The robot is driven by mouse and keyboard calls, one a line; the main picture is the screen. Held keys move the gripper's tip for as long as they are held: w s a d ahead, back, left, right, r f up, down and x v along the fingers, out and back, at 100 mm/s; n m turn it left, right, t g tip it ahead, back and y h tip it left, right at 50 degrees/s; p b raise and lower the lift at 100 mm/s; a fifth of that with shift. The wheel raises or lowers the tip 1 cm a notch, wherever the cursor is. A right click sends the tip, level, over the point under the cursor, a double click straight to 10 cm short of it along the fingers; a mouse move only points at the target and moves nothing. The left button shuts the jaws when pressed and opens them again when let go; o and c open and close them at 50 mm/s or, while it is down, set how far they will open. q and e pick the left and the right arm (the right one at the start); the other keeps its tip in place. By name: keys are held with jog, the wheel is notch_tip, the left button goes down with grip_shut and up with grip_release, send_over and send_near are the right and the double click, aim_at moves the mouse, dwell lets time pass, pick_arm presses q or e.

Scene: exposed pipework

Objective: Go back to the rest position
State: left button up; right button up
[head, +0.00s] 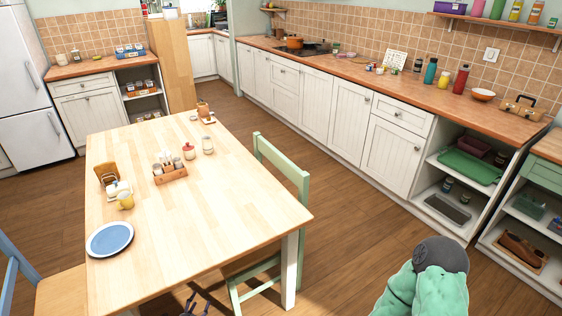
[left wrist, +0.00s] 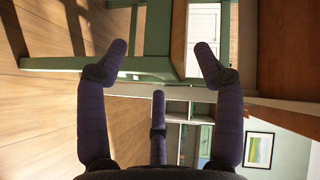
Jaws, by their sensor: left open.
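My left gripper (head: 195,303) shows only as dark fingertips at the bottom edge of the head view, low beside the table. In the left wrist view my left gripper (left wrist: 161,52) has its purple fingers spread wide, with nothing between them. Green wooden bars (left wrist: 100,64), which look like part of a chair, lie beyond the fingertips; the gap to them is hard to judge. My right gripper is not in view.
A wooden table (head: 240,210) holds a blue plate (head: 110,239), a condiment caddy (head: 170,174) and jars. A green chair (head: 303,178) stands at its right side. A long counter (head: 420,90) with open shelves runs along the right. Open floor (head: 350,215) lies between.

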pick_arm(q)
jog(key=s+d+r+n+g+p, duration=0.25)
jog(key=d+n+g, duration=0.2)
jog(key=d, duration=0.25)
jog(key=s+d+r+n+g+p, duration=0.1)
jog(key=s+d+r+n+g, duration=0.3)
jog(key=d, duration=0.3)
jog(key=s+d+r+n+g, duration=0.2)
jog(key=s+d+r+n, duration=0.1)
jog(key=s, duration=0.5)
jog(key=s+d+r+n+g+p, duration=0.1)
jog(key=s+d+r+n+g, duration=0.1)
jog(key=s, duration=0.7)
jog(key=s+d+r+n+g+h+p, duration=0.1)
jog(key=s+d+r+n+g, duration=0.2)
jog(key=s, duration=0.5)
notch_tip(320, 180, up, 3)
jog(key=shift+s+d+f+n, duration=0.15)
jog(key=shift+d+n, duration=0.6)
jog(key=shift+d, duration=0.45)
